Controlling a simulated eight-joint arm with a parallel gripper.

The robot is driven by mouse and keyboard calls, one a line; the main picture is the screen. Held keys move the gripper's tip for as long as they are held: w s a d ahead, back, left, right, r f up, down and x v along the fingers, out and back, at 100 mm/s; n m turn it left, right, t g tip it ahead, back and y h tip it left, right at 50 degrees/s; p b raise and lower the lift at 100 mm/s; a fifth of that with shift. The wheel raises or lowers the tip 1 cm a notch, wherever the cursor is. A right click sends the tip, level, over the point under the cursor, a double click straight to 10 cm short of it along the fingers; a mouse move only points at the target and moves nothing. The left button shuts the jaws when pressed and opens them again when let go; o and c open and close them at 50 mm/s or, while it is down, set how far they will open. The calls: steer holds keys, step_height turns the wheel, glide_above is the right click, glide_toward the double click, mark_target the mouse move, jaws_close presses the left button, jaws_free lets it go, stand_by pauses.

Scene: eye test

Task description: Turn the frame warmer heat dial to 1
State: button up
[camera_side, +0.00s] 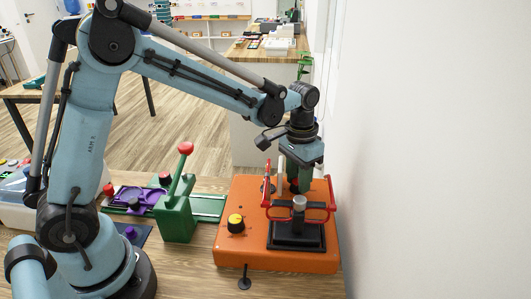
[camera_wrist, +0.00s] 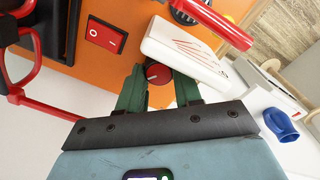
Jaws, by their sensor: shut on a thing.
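The orange frame warmer (camera_side: 228,256) stands on the wooden bench at the right; its orange face also shows in the wrist view (camera_wrist: 120,72). My gripper (camera_wrist: 158,76) points at this orange body, with its green fingers on either side of a small round red dial (camera_wrist: 157,73), and is shut on it. In the side view my gripper (camera_side: 292,181) is low over the warmer's far part, where the dial is hidden. I cannot read any numbers or the dial's setting. A yellow knob with a black base (camera_side: 236,222) sits on the warmer's near left part.
A red rocker switch (camera_wrist: 105,35) is left of the dial. A white plate with red lines (camera_wrist: 184,47) stands close to my right finger. Red handles (camera_side: 331,208) surround a black block (camera_side: 296,236). A green lever press (camera_side: 176,217) stands left; a white wall is right.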

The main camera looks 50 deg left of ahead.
steer(key=shift+m, duration=1.9)
steer(key=o, duration=1)
steer(key=shift+o, duration=0.2)
steer(key=shift+r, duration=0.1)
step_height(320, 180, up, 12)
steer(key=shift+a, duration=0.15)
steer(key=shift+w, duration=0.1)
